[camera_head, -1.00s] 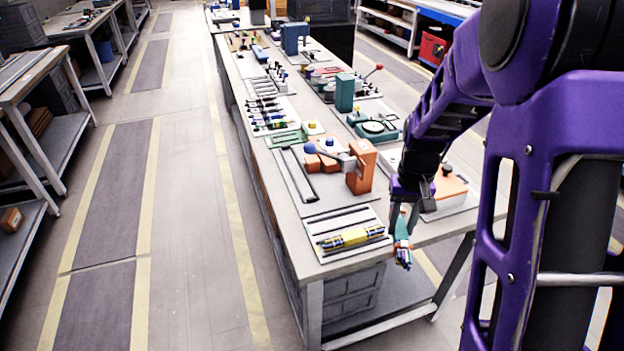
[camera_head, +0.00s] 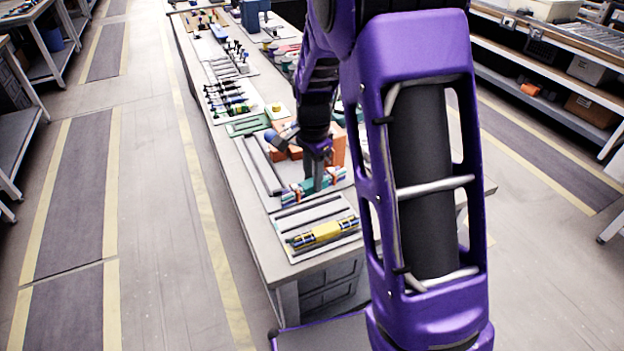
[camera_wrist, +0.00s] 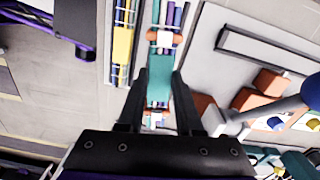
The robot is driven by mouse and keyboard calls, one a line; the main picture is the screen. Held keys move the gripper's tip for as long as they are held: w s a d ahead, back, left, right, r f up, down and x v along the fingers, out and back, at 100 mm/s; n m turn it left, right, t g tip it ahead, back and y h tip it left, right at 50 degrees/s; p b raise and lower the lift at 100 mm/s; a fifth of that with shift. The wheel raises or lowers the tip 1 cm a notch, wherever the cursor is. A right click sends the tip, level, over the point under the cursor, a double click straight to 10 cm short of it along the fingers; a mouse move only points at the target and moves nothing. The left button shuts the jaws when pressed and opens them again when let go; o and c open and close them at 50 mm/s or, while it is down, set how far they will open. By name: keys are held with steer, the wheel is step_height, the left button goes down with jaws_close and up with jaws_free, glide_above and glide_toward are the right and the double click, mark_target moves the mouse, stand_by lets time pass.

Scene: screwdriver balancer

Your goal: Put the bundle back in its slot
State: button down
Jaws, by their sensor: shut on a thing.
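My gripper (camera_head: 318,172) points down over the bench and is shut on a teal bundle (camera_head: 301,190) of rods with orange bands. In the wrist view the fingers (camera_wrist: 158,92) grip the bundle's teal middle (camera_wrist: 160,76), with an orange-and-white band beyond it. A white board (camera_head: 348,222) with dark slots lies at the bench's near end. A yellow bundle (camera_head: 322,233) lies in the board's near part; it also shows in the wrist view (camera_wrist: 123,45), beside the held bundle. In the head view the held bundle is past the board's far side. Its exact height is unclear.
An orange block fixture with a blue-knobbed lever (camera_wrist: 308,88) stands close to the held bundle. A white board with a dark frame (camera_head: 262,166) lies to its left. Several tools and trays fill the bench farther back. The aisle (camera_head: 150,200) at left is clear.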

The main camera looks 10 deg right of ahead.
mark_target(312, 180)
steer(key=shift+w+f+m, duration=0.2)
steer(key=shift+f+m, duration=0.05)
steer(key=shift+m, duration=0.65)
step_height(312, 180, down, 6)
steer(key=b, duration=0.4)
steer(key=shift+b, duration=0.4)
steer(key=shift+f+b, duration=0.3)
steer(key=shift+f, duration=0.4)
steer(key=shift+f, duration=0.6)
steer(key=c, duration=0.5)
jaws_free()
steer(key=shift+r, duration=0.15)
step_height(312, 180, up, 17)
steer(key=shift+r+p, duration=0.1)
steer(key=shift+p, duration=1.15)
